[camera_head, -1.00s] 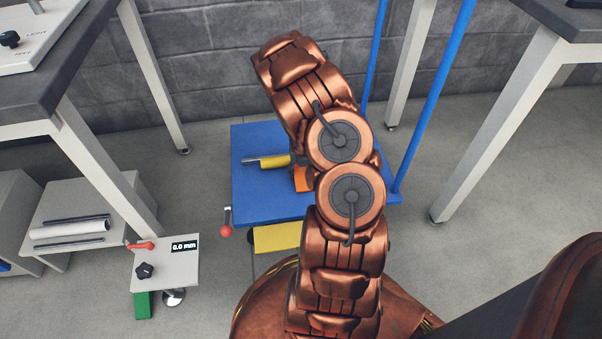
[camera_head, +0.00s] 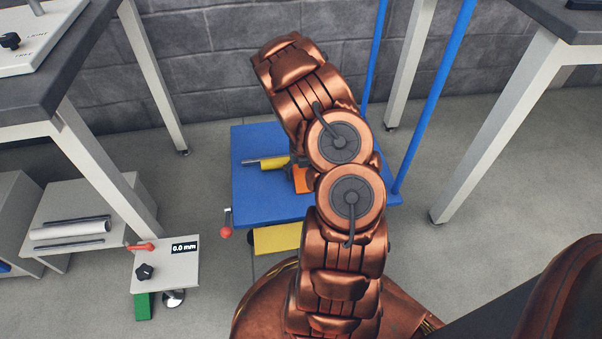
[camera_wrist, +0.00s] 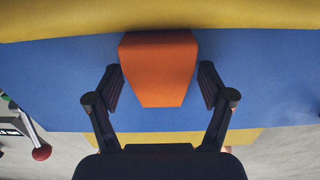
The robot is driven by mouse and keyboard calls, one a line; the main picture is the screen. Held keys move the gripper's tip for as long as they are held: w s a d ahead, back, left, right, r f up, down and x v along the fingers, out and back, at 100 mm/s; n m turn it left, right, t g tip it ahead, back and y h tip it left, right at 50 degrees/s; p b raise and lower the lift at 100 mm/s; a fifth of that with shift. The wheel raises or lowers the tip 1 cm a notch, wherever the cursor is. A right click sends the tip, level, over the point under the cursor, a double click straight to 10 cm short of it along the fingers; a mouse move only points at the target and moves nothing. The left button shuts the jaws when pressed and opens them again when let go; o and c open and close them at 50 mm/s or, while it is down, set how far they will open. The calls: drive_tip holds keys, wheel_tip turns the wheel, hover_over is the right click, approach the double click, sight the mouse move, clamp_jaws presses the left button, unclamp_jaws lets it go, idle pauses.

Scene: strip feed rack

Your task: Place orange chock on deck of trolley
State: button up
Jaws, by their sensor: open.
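The orange chock (camera_wrist: 158,68) rests on the blue deck of the trolley (camera_wrist: 60,75), between the two fingers of my gripper (camera_wrist: 160,88) in the wrist view. The fingers are apart, with a gap showing on each side of the chock. In the head view the trolley deck (camera_head: 262,206) lies below my arm, and a small part of the orange chock (camera_head: 302,180) shows beside it.
A yellow cylinder with a metal rod (camera_head: 270,163) lies on the deck left of my arm. Blue uprights (camera_head: 425,120) stand at the deck's right side. A red-knobbed lever (camera_head: 226,231) is at its left front corner. Table legs stand on both sides.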

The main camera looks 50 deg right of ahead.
sight(300, 172)
wheel_tip(300, 172, up, 13)
drive_tip(key=p, duration=0.4)
drive_tip(key=s+a+r+n+g, duration=0.1)
drive_tip(key=s+a+r+n, duration=0.1)
drive_tip(key=a+r+n, duration=0.5)
drive_tip(key=s+a+r+n, duration=0.2)
drive_tip(key=a+r+n, duration=0.4)
drive_tip(key=a+n, duration=0.2)
drive_tip(key=s+a+r+n+g, duration=0.1)
drive_tip(key=s+a+r+n, duration=0.4)
drive_tip(key=s+a+n, duration=0.4)
drive_tip(key=s+a+r+n+g, duration=0.1)
drive_tip(key=s+a+r+n, duration=0.4)
drive_tip(key=n, duration=1.4)
drive_tip(key=s+a, duration=0.4)
drive_tip(key=s, duration=0.3)
drive_tip(key=shift+s+n+g, duration=0.2)
drive_tip(key=shift+n+g, duration=0.1)
drive_tip(key=shift+g, duration=0.1)
drive_tip(key=shift+r, duration=0.2)
